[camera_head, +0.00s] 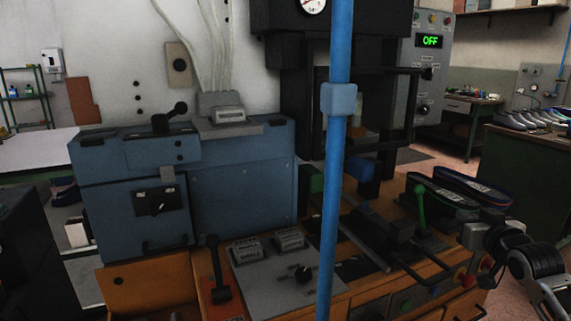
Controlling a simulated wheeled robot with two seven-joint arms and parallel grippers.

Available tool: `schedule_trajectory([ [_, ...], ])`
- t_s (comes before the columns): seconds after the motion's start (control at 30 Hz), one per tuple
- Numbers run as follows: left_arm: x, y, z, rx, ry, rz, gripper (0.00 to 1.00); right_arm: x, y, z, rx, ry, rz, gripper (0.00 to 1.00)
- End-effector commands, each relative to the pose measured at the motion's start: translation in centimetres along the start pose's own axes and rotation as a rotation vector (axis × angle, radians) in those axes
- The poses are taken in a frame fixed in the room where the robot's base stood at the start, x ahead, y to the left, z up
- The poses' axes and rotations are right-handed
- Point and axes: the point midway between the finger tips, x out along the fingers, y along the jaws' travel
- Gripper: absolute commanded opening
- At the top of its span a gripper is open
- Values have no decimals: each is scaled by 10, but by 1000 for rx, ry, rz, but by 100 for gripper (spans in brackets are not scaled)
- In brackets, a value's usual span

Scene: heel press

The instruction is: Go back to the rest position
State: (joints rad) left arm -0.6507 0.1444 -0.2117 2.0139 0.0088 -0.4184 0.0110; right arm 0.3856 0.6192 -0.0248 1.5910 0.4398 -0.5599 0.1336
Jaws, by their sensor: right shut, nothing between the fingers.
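My right gripper (471,229) is at the lower right, with my grey and black arm coming in from the right edge. It is shut and empty, near the right front corner of the orange-brown workbench (448,262). I cannot tell whether it touches anything there. The black heel press (296,105) stands at the back centre with a round gauge on top. Its grey control panel (402,75) shows a green "OFF". My left gripper is not in view.
A blue pole (329,210) stands upright close in front, hiding part of the press. A blue machine box (245,170) is left of it. Levers with green (420,207) and black knobs rise from the bench. Dark shoe-like pieces (470,188) lie near my right gripper. Floor shows at right.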

Motion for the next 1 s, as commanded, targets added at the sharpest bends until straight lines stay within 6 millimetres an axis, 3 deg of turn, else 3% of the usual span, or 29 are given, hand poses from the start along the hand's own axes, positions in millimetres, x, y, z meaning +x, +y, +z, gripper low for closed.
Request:
schedule_trajectory([
  [0.17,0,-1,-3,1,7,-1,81,-17,-38,51,-35,-123,-43,0],
  [0.33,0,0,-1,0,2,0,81,-54,-86,118,-79,-294,-97,0],
  [0.5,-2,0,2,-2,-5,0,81,-133,-141,196,-129,-540,-158,0],
  [0.6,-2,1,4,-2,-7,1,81,-181,-162,225,-147,-664,-178,0],
  [0.8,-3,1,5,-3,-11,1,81,-254,-182,253,-158,-843,-194,0],
  [1.0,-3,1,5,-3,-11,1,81,-314,-190,264,-153,-982,-196,0],
])
